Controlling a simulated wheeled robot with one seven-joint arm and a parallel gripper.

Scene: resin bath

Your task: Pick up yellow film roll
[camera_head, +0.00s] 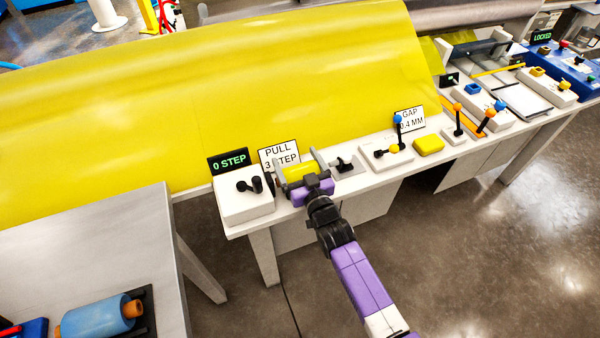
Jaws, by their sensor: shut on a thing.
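The yellow film roll (298,171) is a small yellow cylinder near the left end of the white control bench. My gripper (301,176) reaches it from the front, with its grey fingers on either side of the roll, and is shut on it. The purple palm hides the roll's lower front part. I cannot tell whether the roll still touches the surface beneath it.
A "0 STEP" box (243,205) stands close left of my gripper, and a "PULL" sign (279,156) stands behind. A small lever (343,163) is close on the right. A large yellow sheet (200,95) slopes behind. A blue roll (95,316) lies on the grey table (110,245).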

